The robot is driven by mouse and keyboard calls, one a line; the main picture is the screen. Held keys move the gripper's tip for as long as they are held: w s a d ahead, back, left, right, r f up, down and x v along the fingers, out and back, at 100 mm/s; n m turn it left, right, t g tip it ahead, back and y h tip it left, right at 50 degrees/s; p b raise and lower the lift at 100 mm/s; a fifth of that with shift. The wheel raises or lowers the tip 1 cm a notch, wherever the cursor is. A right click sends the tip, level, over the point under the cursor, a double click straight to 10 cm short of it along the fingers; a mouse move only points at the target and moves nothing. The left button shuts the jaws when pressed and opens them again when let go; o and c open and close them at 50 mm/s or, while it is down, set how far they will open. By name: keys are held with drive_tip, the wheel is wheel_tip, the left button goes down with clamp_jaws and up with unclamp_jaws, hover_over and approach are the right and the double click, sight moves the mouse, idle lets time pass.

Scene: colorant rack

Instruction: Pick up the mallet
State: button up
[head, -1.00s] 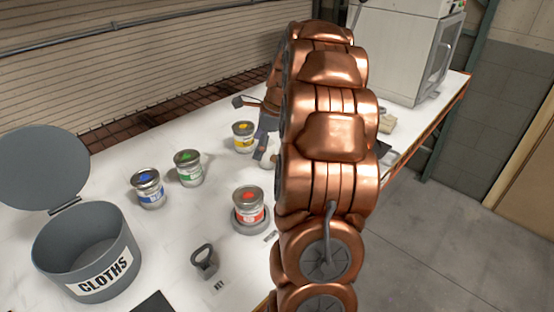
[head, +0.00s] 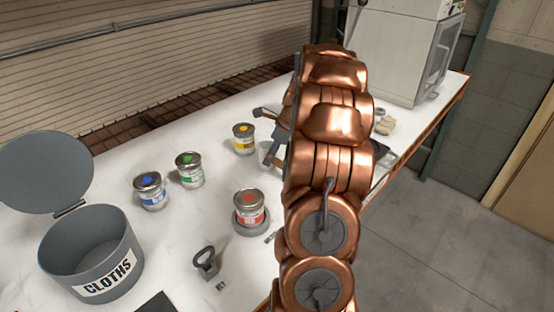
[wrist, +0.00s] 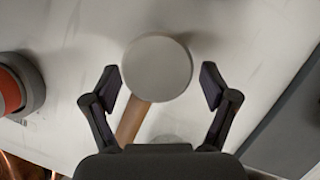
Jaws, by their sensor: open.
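The mallet shows in the wrist view, with a round pale grey head (wrist: 157,68) and a brown wooden handle (wrist: 131,121) running down to the lower left. My gripper (wrist: 162,86) is open, with one finger on each side of the mallet head and a gap on both sides. The lower end of the handle is hidden by the gripper body.
On the white table stand a yellow can (head: 244,139), a green can (head: 189,170), a blue can (head: 150,192) and a red can (head: 249,207) on a grey round base.

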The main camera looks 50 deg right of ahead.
drive_tip(key=shift+x, duration=1.25)
drive_tip(key=c, duration=1.4)
wheel_tip(320, 180, up, 10)
drive_tip(key=shift+r+b, duration=0.1)
drive_tip(key=shift+b, duration=1)
